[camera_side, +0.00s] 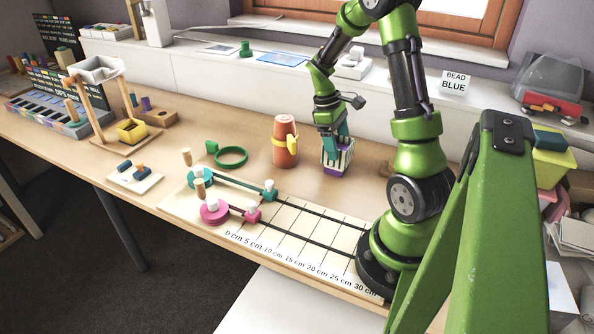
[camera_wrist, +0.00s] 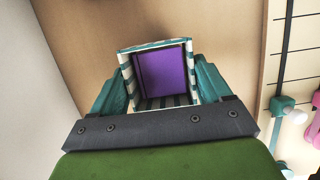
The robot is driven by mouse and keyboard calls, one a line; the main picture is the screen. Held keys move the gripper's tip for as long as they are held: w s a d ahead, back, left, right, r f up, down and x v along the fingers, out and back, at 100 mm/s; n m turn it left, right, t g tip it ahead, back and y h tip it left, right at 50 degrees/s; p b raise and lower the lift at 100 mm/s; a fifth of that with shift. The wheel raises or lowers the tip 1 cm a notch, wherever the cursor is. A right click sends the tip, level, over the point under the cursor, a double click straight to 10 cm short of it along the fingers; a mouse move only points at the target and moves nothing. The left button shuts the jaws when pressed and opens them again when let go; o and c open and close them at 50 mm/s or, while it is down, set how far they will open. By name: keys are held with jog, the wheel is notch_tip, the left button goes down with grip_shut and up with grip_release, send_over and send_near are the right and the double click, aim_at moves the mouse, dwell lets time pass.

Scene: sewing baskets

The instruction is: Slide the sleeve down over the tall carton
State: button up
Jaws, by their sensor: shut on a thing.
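The sleeve (camera_side: 345,156), an open tube with white and teal stripes, is upright between the teal fingers of my gripper (camera_side: 336,146). In the wrist view the fingers of my gripper (camera_wrist: 161,84) press on two opposite sides of the sleeve (camera_wrist: 155,44). The purple carton (camera_side: 333,172) shows as a strip below the sleeve, at the table. Its purple top (camera_wrist: 165,72) shows down inside the sleeve, below the upper rim, with striped inner walls around it. The sleeve appears to be around the carton; most of the carton's sides are hidden.
An orange cup-like item (camera_side: 285,150) with a yellow band stands left of my gripper. A green ring (camera_side: 231,157) lies farther left. A ruled board (camera_side: 290,222) with sliding pegs lies in front. Bare table surrounds the carton.

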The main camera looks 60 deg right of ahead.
jog(key=shift+f, duration=0.6)
jog(key=shift+f, duration=0.35)
jog(key=shift+f, duration=0.35)
jog(key=shift+f, duration=0.35)
jog(key=shift+f, duration=0.1)
jog(key=o, duration=1.2)
jog(key=v, duration=1.7)
